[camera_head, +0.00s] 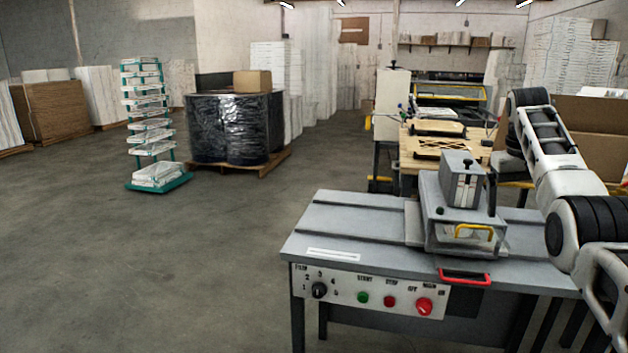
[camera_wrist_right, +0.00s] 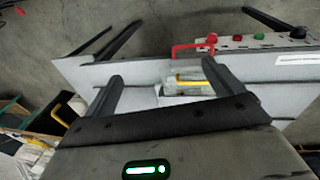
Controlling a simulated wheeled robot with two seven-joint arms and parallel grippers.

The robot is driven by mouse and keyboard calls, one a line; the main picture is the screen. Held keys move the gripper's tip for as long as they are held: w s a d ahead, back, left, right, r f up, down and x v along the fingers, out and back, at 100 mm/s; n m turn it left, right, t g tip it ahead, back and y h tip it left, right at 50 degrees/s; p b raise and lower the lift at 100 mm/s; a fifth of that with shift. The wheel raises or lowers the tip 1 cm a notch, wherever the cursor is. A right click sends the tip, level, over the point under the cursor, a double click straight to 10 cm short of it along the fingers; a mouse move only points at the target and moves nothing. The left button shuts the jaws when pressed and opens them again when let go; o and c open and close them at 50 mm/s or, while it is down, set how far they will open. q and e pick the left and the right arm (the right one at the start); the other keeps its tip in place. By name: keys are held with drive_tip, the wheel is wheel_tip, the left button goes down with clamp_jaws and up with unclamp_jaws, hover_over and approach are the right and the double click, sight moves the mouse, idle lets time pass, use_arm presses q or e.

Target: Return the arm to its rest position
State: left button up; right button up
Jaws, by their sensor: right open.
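My right arm (camera_head: 555,155) comes in at the right edge of the head view, raised beside a grey machine table (camera_head: 350,215). My right gripper (camera_wrist_right: 162,70) shows clearly in the wrist view. Its two dark fingers are spread wide apart with nothing held between them. Beyond the fingers lies the table with its clear-guarded press unit (camera_head: 462,215), yellow handle (camera_wrist_right: 193,80) and red handle (camera_wrist_right: 192,47). The fingers look apart from these, though the exact gap is hard to tell. My left gripper is in neither view.
The table's control panel (camera_head: 370,293) has a black knob and coloured buttons. Behind stand a wooden-topped bench (camera_head: 440,152), open cardboard boxes (camera_head: 590,120), a green rack (camera_head: 155,130) and a black-wrapped pallet load (camera_head: 235,128). The floor (camera_head: 150,270) at left is clear.

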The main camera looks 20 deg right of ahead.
drive_tip(key=s+a+f+n+t+h, duration=0.1)
drive_tip(key=a+f+n, duration=0.2)
drive_tip(key=a+f, duration=0.7)
drive_tip(key=s+a+f+n+t+h, duration=0.15)
drive_tip(key=a+f, duration=0.45)
drive_tip(key=f, duration=0.7)
drive_tip(key=s+a+f+n+y, duration=0.2)
drive_tip(key=s+a+f+n, duration=0.1)
drive_tip(key=s+a+f, duration=0.65)
drive_tip(key=s+a+r+t+y, duration=0.1)
drive_tip(key=s+a+r, duration=0.1)
drive_tip(key=s+a, duration=0.5)
drive_tip(key=s+a+r+y, duration=0.2)
drive_tip(key=s+a+r, duration=0.15)
drive_tip(key=s, duration=0.75)
drive_tip(key=w+a+f+t+y, duration=0.1)
drive_tip(key=w+a+f+t, duration=0.1)
drive_tip(key=f, duration=0.3)
drive_tip(key=w+a+f+t+y, duration=0.1)
drive_tip(key=w+a+f+t, duration=0.1)
drive_tip(key=w+f+t, duration=0.2)
drive_tip(key=shift+a+f+t, duration=0.35)
drive_tip(key=shift+a+f, duration=0.05)
drive_tip(key=shift+f, duration=0.5)
